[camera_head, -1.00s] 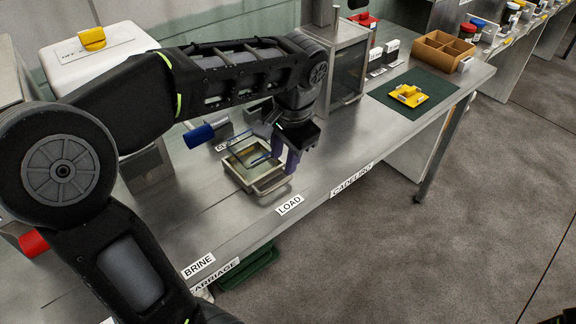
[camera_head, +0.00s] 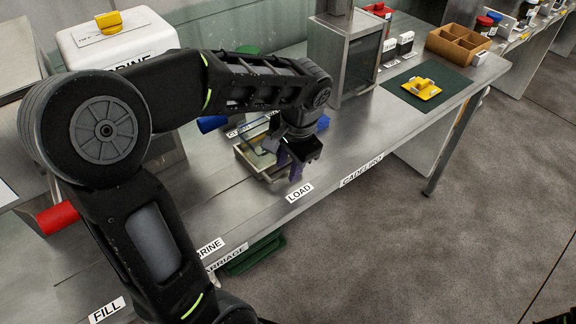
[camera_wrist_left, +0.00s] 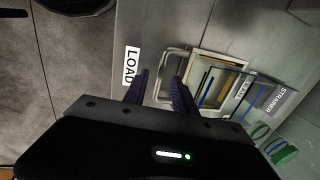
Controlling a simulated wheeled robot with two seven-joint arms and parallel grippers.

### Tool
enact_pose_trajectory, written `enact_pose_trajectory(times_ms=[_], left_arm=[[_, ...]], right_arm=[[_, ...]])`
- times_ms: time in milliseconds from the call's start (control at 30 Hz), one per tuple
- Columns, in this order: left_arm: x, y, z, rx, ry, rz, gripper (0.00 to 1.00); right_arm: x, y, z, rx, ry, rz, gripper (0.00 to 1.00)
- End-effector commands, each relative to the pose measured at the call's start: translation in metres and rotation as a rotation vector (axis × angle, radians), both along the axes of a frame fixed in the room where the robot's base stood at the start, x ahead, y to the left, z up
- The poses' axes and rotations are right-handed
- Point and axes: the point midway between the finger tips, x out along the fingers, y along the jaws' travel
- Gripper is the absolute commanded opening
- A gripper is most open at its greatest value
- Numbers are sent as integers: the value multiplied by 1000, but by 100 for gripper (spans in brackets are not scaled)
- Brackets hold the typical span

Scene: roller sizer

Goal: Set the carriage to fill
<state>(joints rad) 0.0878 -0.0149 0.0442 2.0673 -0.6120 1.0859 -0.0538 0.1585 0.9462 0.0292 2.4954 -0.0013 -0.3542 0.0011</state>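The carriage (camera_head: 246,160) is a shallow metal frame with a pale inside and a looped metal handle. It sits on the steel bench beside the LOAD label (camera_head: 300,192). In the left wrist view the carriage (camera_wrist_left: 243,66) is right of the LOAD label (camera_wrist_left: 131,66), with its handle (camera_wrist_left: 172,50) towards the label. My left gripper (camera_head: 291,168) is over the handle end and hides part of it. Its dark fingers (camera_wrist_left: 159,84) are apart, with part of the handle showing between them. Contact cannot be told. The FILL label (camera_head: 107,310) is on the bench edge at lower left. My right gripper is not in view.
A white box with a yellow handle (camera_head: 109,21) and a red cylinder (camera_head: 66,214) are at the left. A steel cabinet (camera_head: 345,55) stands behind the carriage. A yellow piece (camera_head: 422,88) lies on a green mat. The bench right of LOAD is mostly clear.

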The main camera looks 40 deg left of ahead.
Motion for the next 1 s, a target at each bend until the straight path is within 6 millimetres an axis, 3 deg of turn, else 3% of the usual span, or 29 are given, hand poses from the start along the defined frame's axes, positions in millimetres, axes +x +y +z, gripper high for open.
enact_pose_trajectory(times_ms=[367,767,1000], left_arm=[[1,2,-10,1,0,0,33],[1,2,-10,0,-1,0,1],[1,2,-9,1,-1,-1,0]], right_arm=[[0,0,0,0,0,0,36],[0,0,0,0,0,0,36],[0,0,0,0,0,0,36]])
